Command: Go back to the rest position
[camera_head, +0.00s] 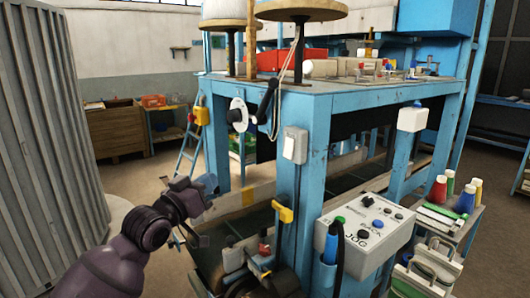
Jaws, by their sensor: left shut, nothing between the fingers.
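My left gripper (194,207) is at the end of my dark purple arm, which comes in from the lower left. It is shut with nothing held, in front of the left side of a blue machine table (312,133). Its fingertips are small and hard to make out against the machine's lower parts. I cannot tell whether it touches the machine. My right gripper is not in view. No sack can be made out.
A grey control box (365,232) with buttons sits low on the machine's front. A small shelf (470,228) with coloured bottles stands at the right. A grey corrugated panel (45,140) rises at the left. Open floor (140,178) lies behind my arm.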

